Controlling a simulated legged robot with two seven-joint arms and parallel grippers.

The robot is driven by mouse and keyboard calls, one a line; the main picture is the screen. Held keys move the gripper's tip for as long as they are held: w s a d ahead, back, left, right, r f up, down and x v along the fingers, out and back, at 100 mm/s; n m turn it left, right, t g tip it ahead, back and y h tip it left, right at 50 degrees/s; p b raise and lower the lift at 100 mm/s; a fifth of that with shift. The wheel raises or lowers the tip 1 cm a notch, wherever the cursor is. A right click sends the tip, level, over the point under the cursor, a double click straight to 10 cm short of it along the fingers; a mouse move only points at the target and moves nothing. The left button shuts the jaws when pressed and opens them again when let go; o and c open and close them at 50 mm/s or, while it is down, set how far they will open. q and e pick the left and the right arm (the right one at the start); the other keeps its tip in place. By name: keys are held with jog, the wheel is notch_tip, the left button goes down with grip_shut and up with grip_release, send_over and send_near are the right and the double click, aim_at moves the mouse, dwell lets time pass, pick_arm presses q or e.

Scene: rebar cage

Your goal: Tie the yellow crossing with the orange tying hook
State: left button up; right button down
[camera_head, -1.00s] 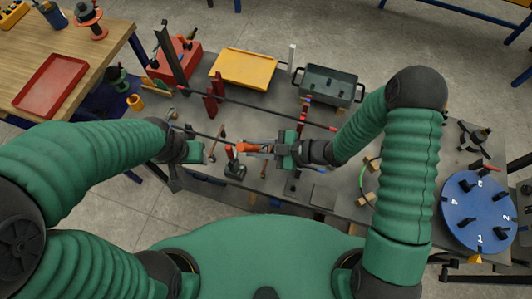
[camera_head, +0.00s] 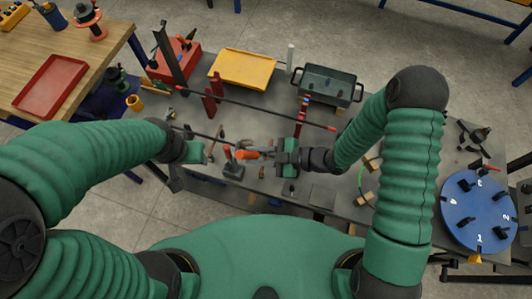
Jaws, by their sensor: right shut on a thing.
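The orange tying hook (camera_head: 247,154) lies between the jaws of my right gripper (camera_head: 266,153), which is shut on it above the grey bench. Its orange end points left; its hook tip is too small to make out. My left gripper (camera_head: 194,152) is to the left of it, apart from it, and its jaws are not clear. A long dark rebar (camera_head: 255,106) with red ends runs across the bench beyond both grippers. A second dark bar (camera_head: 200,134) runs nearer, partly hidden by my grippers. I cannot make out a yellow-marked crossing.
On the grey bench stand a red box (camera_head: 174,60), a yellow tray (camera_head: 243,69), a grey-green bin (camera_head: 327,86) and red posts (camera_head: 210,102). A blue numbered disc (camera_head: 478,212) is at the right. A wooden table with a red tray (camera_head: 50,84) is at the left.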

jog(key=shift+w+a, duration=0.45)
jog(key=shift+w, duration=0.05)
notch_tip(320, 180, up, 7)
jog(key=p, duration=0.5)
jog(key=shift+r+p, duration=0.15)
jog(key=shift+p, duration=0.2)
